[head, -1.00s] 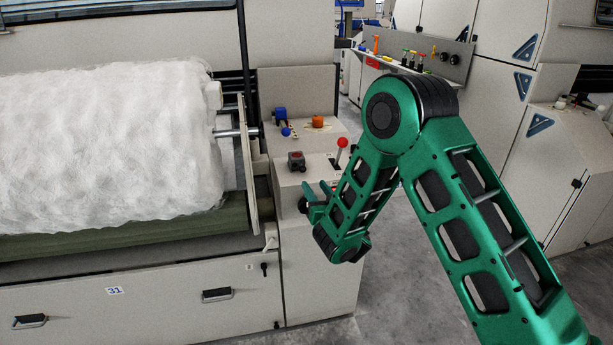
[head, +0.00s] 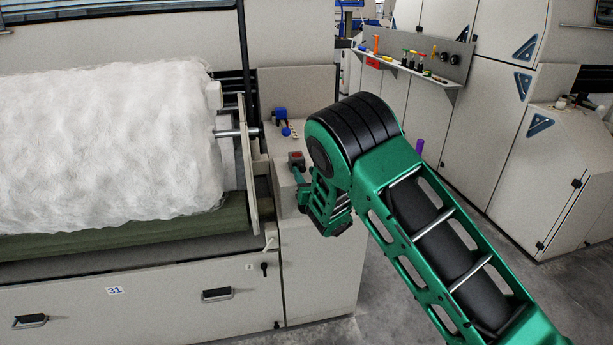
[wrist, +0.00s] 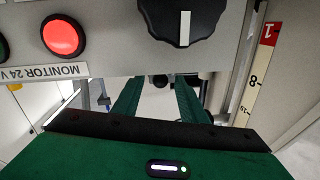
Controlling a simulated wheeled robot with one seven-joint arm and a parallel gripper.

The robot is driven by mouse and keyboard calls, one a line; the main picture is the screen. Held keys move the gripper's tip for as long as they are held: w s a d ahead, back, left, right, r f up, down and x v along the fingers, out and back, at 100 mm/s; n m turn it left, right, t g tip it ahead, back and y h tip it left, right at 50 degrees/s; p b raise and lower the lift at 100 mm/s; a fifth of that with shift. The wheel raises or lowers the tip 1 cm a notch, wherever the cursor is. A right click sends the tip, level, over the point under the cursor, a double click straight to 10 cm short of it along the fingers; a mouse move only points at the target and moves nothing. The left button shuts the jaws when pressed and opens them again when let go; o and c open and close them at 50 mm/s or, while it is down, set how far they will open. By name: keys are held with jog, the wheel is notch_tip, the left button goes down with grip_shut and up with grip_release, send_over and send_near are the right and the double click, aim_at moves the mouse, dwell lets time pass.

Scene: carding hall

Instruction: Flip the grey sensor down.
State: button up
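I cannot pick out the grey sensor with certainty in either view. In the wrist view my gripper (wrist: 157,92) shows two green fingers spread apart, reaching in below the edge of a light panel. A small dark round part (wrist: 158,81) shows between them, too small to identify. I see nothing clamped between the fingers. In the head view my gripper (head: 301,186) is small, at the front of the machine's end console (head: 313,262), beside a dark box with a red top (head: 296,159). My arm hides much of this area.
The wrist view shows a red button (wrist: 62,35), a black knob (wrist: 182,18) and a numbered scale (wrist: 255,75) close by. A white fibre roll (head: 105,150) fills the left. A tool shelf (head: 412,66) stands behind. Floor (head: 425,230) is open on the right.

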grip_shut()
